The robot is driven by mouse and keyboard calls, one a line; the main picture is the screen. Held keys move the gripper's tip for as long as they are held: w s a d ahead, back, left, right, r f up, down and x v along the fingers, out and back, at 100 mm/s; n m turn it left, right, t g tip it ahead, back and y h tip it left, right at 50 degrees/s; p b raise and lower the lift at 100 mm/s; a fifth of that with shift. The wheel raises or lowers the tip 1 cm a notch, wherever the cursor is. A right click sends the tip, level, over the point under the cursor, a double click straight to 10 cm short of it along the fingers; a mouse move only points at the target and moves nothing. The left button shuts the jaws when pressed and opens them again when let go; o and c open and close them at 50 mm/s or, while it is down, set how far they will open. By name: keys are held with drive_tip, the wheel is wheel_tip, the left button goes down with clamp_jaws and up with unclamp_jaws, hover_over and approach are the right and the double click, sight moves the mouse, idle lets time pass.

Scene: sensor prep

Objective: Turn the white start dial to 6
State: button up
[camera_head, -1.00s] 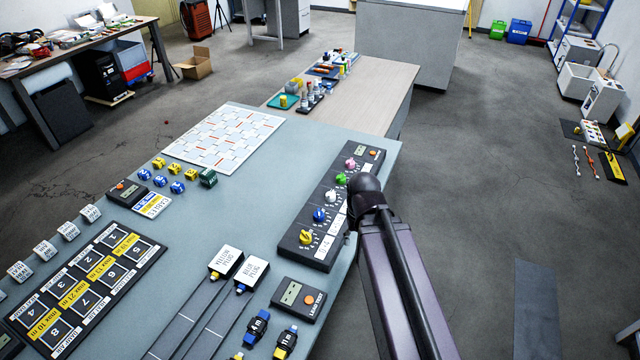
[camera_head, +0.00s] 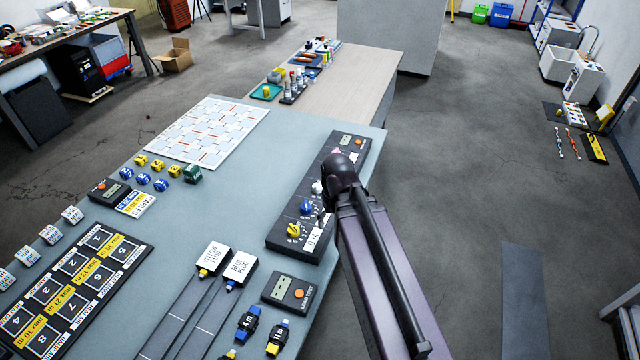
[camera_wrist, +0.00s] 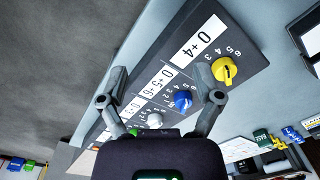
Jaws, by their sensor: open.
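The white dial (camera_head: 318,187) sits on a long black dial panel (camera_head: 284,246) at the right edge of the grey table, beside the blue dial (camera_head: 306,207). In the wrist view, the white dial (camera_wrist: 154,120) shows between the lower parts of my gripper's fingers. Its pointer is too small to read. My gripper (camera_wrist: 160,78) is open and empty, with its two fingers spread over the panel. I cannot tell its height above the dial.
The yellow dial (camera_head: 293,230) is at the panel's near end. The pink dial (camera_head: 336,150) is partly covered by my arm, and the green dial (camera_wrist: 133,132) is mostly hidden. Plug cards, small coloured blocks and a white board (camera_head: 207,133) lie left of the panel.

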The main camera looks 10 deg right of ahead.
drive_tip(key=w+d+r+n+y+p, duration=0.2)
drive_tip(key=w+r+n, duration=0.1)
drive_tip(key=w+n, duration=0.7)
drive_tip(key=n+y+p, duration=0.2)
drive_tip(key=n+p, duration=0.1)
drive_tip(key=n, duration=0.5)
approach(319, 185)
drive_tip(key=v, duration=0.4)
drive_tip(key=shift+w+n+g, duration=0.4)
drive_tip(key=shift+w+n, duration=0.15)
drive_tip(key=shift+n, duration=0.05)
drive_tip(key=shift+f+b, duration=0.1)
drive_tip(key=shift+b, duration=0.2)
drive_tip(key=b+x, duration=1.2)
drive_tip(key=x, duration=0.1)
drive_tip(key=shift+s+a+f, duration=0.1)
drive_tip(key=shift+a+f, duration=0.1)
drive_tip(key=c, duration=1.1)
